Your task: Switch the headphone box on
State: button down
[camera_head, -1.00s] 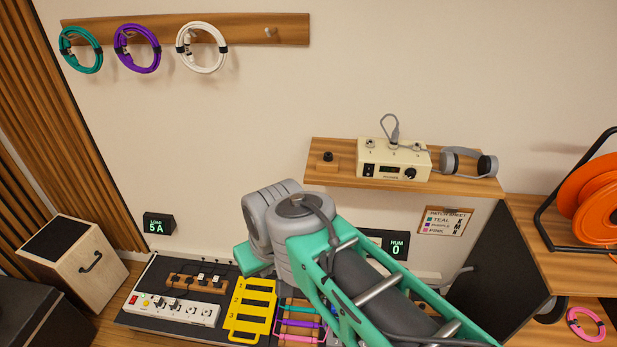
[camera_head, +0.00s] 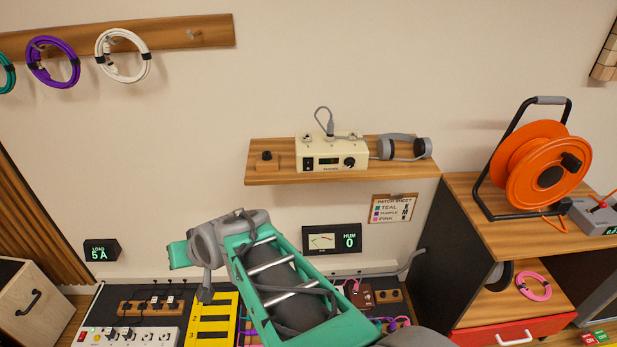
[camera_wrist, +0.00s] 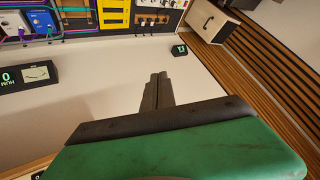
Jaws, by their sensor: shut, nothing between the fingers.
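The headphone box (camera_head: 331,152) is a cream unit with a small dark display, a black knob and a dark switch at its front left. It stands on the wooden wall shelf (camera_head: 275,178), with a grey cable plugged into its top. I cannot tell the switch's position. Grey headphones (camera_head: 402,148) lie on the shelf to its right. In the wrist view my gripper (camera_wrist: 158,78) is shut and empty, pointing along the pale wall.
A HUM meter (camera_head: 332,239) and a patch sheet (camera_head: 394,208) hang below the shelf. A small wooden block with a black knob (camera_head: 267,160) sits left of the box. An orange cable reel (camera_head: 548,165) stands on the right cabinet. Wall above the shelf is clear.

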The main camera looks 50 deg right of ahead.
jog(key=s+d+f+m+t+h+b, duration=0.2)
jog(key=d+m+t+h+b, duration=0.35)
jog(key=d+m, duration=1.1)
jog(key=s+d+r+m+g+h, duration=0.1)
jog(key=s+d+r+m+h, duration=0.1)
jog(key=s+d+m+h, duration=0.4)
jog(key=s+d+h, duration=0.3)
jog(key=s+d, duration=0.1)
jog(key=d, duration=0.3)
jog(key=shift+d, duration=0.15)
jog(key=p, duration=0.7)
send_near(309, 162)
jog(key=x, duration=0.6)
jog(key=shift+w+r, duration=0.15)
jog(key=shift+w, duration=0.05)
jog(key=shift+w+d, duration=0.2)
jog(key=shift+d, duration=0.05)
